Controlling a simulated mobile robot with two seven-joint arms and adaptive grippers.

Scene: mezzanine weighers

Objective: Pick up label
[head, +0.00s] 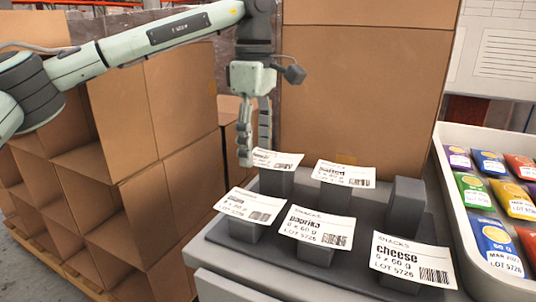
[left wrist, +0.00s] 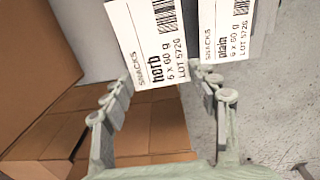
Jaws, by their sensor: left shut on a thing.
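My left gripper (head: 245,140) reaches down at the back left of the grey stand (head: 340,268). The plain label (head: 250,206), salted label (head: 345,174), paprika label (head: 317,227) and cheese label (head: 412,260) lie on other posts. One back-right post (head: 405,205) is bare. My right gripper is out of view.
A white tray (head: 446,192) of colourful snack packets stands at the right. Stacked cardboard boxes (head: 135,200) fill the left, and a tall carton (head: 365,90) stands behind the stand. Open air lies above the labels.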

